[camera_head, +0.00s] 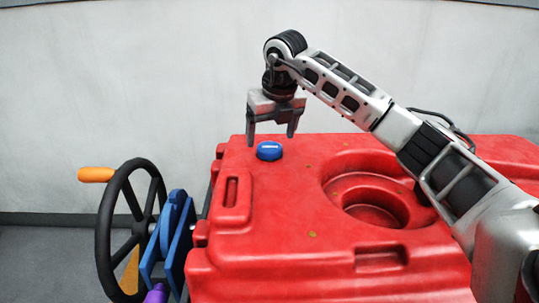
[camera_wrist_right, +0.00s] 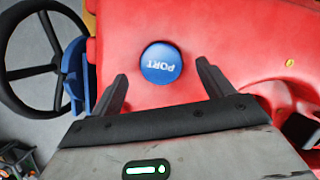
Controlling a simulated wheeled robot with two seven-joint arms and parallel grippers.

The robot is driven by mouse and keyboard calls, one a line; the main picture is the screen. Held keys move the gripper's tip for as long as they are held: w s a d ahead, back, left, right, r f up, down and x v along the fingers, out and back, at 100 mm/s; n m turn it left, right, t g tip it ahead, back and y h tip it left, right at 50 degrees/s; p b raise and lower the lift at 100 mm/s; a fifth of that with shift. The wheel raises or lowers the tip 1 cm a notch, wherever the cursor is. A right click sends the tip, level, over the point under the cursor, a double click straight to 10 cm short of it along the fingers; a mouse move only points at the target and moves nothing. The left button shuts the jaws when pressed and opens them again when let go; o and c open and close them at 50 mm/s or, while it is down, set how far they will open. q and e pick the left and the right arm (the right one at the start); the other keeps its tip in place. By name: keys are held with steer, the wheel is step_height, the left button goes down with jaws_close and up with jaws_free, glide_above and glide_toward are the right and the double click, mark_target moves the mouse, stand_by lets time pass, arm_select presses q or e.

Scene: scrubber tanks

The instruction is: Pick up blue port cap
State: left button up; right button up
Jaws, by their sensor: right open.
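The blue port cap (camera_head: 269,151) is a round disc on the top face of the red tank (camera_head: 290,200), close to its far left part. In the right wrist view the cap (camera_wrist_right: 161,63) shows white "PORT" lettering, upside down. My right gripper (camera_head: 271,138) is open and empty above the cap, its fingers pointing down. In the right wrist view its two fingers (camera_wrist_right: 162,80) stand apart, and the cap lies ahead of the gap between them. A small height between fingertips and cap seems to remain. My left gripper is not in view.
A black handwheel (camera_head: 104,232) with an orange handle (camera_head: 96,174) stands left of the tank, beside a blue bracket (camera_head: 176,235) and a purple part (camera_head: 157,293). The tank has a round recess (camera_head: 340,170) to the right of the cap. The tank top around the cap is clear.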

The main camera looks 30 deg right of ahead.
mark_target(270, 147)
steer(key=x, duration=0.3)
steer(key=shift+f, duration=0.1)
steer(key=shift+s, duration=0.1)
steer(key=c, duration=1.2)
steer(key=shift+c, duration=0.2)
